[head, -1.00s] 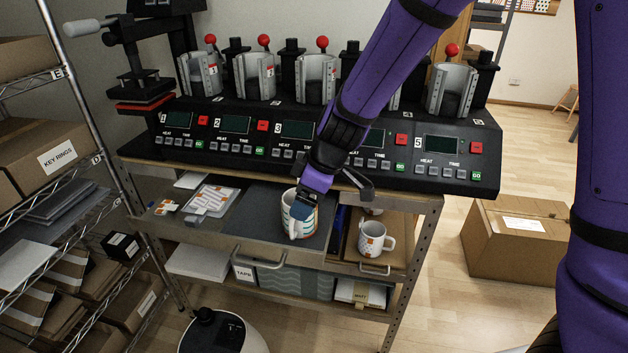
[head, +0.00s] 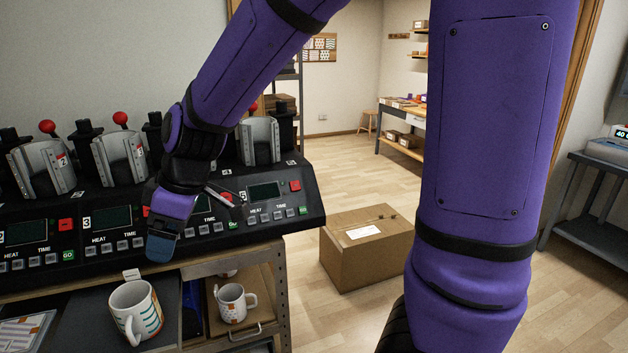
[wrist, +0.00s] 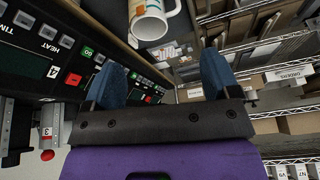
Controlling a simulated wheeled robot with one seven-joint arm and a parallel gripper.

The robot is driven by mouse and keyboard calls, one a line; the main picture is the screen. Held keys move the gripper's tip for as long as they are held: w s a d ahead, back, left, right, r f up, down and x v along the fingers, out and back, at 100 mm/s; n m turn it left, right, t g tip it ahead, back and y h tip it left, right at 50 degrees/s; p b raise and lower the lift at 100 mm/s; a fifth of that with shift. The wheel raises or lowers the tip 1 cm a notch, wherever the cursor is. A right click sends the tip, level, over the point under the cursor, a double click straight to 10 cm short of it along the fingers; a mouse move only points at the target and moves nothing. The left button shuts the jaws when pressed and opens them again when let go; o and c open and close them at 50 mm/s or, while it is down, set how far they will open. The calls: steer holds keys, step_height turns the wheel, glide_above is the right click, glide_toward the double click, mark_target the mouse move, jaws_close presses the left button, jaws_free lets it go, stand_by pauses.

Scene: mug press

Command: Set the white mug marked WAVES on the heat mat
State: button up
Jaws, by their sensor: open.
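A white mug with teal and orange wavy bands (head: 137,312) stands upright on the dark flat mat (head: 88,322) in the pulled-out shelf below the press; no WAVES lettering is readable on it. In the wrist view the mug (wrist: 150,22) is cut off by the top edge, beyond the fingertips. My gripper (head: 163,248) is open and empty, raised above and apart from the mug, in front of the press panel. Its two blue fingers (wrist: 162,82) are spread wide in the wrist view.
A second white mug with orange patches (head: 232,303) stands in the wooden compartment (head: 258,297) to the right. The press bank (head: 110,235) with red-knobbed clamps is close behind my gripper. A cardboard box (head: 368,250) sits on the floor, with free floor around it.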

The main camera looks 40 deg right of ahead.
steer(key=s+d+r+m+t+h, duration=0.1)
steer(key=s+d+r+m+h, duration=0.1)
steer(key=s+d+r+m, duration=0.3)
steer(key=s+d+r+m+t+h, duration=0.2)
steer(key=s+d+r+m, duration=0.3)
steer(key=s+d, duration=0.7)
steer(key=shift+s+d+r+m, duration=0.15)
steer(key=shift+s+r+m, duration=0.2)
steer(key=shift+m, duration=0.35)
